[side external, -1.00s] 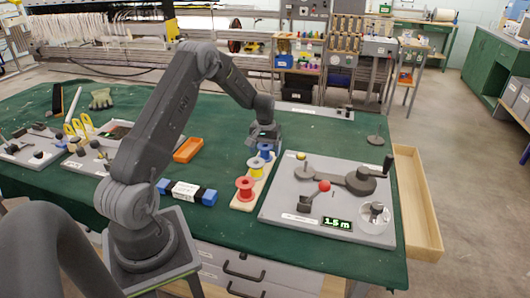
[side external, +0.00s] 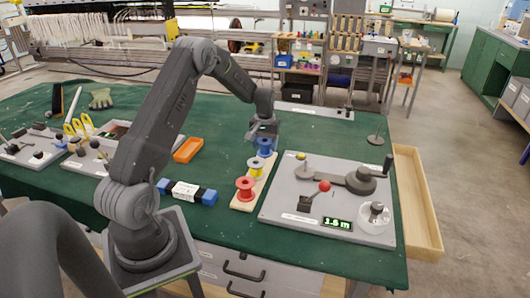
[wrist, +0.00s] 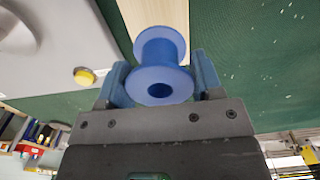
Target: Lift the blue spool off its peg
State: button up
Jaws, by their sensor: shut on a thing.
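The blue spool (side external: 264,145) is at the far end of the wooden board (side external: 240,206) in the side view. My gripper (side external: 264,136) is around it from above, its body tilted. In the wrist view the blue spool (wrist: 160,50) sits between the two blue fingers of my gripper (wrist: 161,76), one on each side, with its hollow end facing the camera. My gripper is shut on it. The spool appears slightly raised over the board. Its peg is hidden, so I cannot tell whether the spool is clear of it.
A grey panel (side external: 285,207) with a crank and red-knobbed lever is to the right. An orange tray (side external: 188,150) lies left.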

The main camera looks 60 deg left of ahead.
jog(key=shift+r, duration=2.65)
